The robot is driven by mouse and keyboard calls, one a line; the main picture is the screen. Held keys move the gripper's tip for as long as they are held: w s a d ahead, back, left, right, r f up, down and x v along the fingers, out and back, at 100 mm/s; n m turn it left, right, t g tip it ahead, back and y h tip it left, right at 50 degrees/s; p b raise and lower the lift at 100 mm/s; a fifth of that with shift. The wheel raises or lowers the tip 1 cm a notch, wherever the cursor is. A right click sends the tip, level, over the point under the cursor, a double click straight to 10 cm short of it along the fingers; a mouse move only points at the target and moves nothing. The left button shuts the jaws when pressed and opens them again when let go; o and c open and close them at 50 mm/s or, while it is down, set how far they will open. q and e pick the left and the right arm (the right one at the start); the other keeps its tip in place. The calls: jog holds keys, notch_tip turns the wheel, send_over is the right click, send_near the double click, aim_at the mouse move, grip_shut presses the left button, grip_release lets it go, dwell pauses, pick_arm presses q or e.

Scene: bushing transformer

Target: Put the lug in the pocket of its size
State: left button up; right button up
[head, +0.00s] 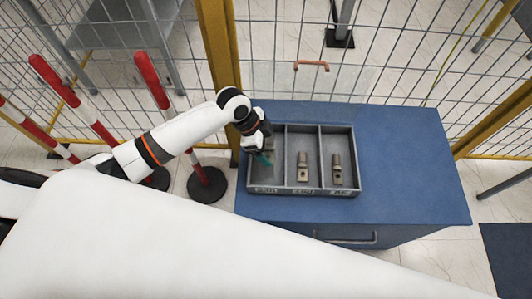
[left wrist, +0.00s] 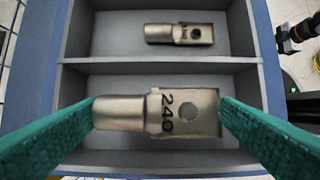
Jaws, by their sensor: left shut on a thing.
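A grey lug marked 240 (left wrist: 185,112) is held between the green fingers of my left gripper (left wrist: 160,115), with its holed flat end to the right in the left wrist view. In the head view my left gripper (head: 263,159) is over the left compartment of the grey tray (head: 356,150) and hides the lug. A second lug (head: 302,168) lies in the middle compartment; one also shows in the upper compartment in the left wrist view (left wrist: 180,34). A third lug (head: 337,170) lies in the right compartment. The labels on the tray's front are too small to read surely.
The tray stands on a blue cabinet (head: 420,160) with clear top to its right. A wire fence (head: 390,50) with a yellow post (head: 222,50) stands behind. Red and white posts (head: 153,80) stand at left.

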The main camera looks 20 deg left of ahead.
aim_at(266, 153)
pick_arm(q)
jog(key=shift+f, duration=0.7)
notch_tip(266, 153, down, 3)
jog(key=shift+f, duration=0.15)
jog(key=shift+f, duration=0.15)
jog(key=o, duration=0.9)
jog(key=shift+r, duration=0.25)
jog(key=shift+p+v, duration=0.35)
jog(key=shift+v, duration=5.6)
